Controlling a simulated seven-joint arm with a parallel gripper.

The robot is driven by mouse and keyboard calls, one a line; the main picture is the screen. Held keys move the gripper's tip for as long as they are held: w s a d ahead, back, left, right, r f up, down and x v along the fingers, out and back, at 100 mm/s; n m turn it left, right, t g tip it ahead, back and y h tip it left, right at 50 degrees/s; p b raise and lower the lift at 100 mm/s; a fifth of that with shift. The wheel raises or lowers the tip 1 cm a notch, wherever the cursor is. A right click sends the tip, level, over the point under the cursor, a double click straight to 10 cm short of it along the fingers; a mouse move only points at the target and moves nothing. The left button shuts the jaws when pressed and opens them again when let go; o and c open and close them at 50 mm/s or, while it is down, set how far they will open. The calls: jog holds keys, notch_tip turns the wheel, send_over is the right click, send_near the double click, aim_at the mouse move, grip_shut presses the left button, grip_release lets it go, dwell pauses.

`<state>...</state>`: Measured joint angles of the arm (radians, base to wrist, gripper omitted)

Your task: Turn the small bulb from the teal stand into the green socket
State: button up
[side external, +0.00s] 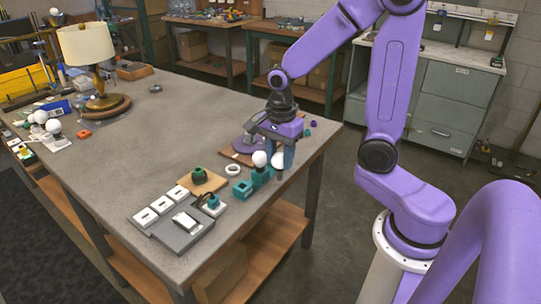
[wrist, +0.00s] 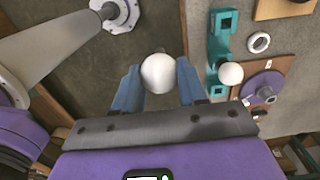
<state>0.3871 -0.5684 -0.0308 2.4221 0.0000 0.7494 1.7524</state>
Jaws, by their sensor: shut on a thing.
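My gripper (side external: 282,158) hangs at the table's front right corner, its blue fingers shut on a white round bulb (side external: 277,160). In the wrist view the held bulb (wrist: 158,73) sits between the two fingertips (wrist: 158,68). The teal stand (side external: 243,189) is just left of it, with a second white bulb (side external: 259,158) standing upright in it. In the wrist view the stand (wrist: 221,50) and its bulb (wrist: 230,73) are right of the fingers. The green socket (side external: 199,175) is on a wooden board further left. I cannot tell which bulb is smaller.
A white ring (side external: 233,170) lies between the socket board and the stand. A purple disc (side external: 247,144) on a board is behind my gripper. White switch blocks and a grey tray (side external: 184,229) are at the front. A lamp (side external: 88,52) stands far left; the table's middle is clear.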

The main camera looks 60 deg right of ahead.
jog(key=shift+w+a+r, duration=0.1)
jog(key=shift+w+r, duration=0.1)
jog(key=w+a+f, duration=0.1)
jog(key=w+a, duration=0.1)
jog(key=w, duration=1.1)
jog(key=w+a, duration=0.2)
jog(key=w, duration=1.2)
jog(key=shift+f, duration=2.6)
jog(key=shift+f, duration=0.15)
jog(key=shift+f, duration=1.1)
jog(key=shift+f, duration=0.85)
jog(key=shift+s, duration=0.1)
jog(key=m, duration=0.7)
jog(key=shift+d, duration=0.1)
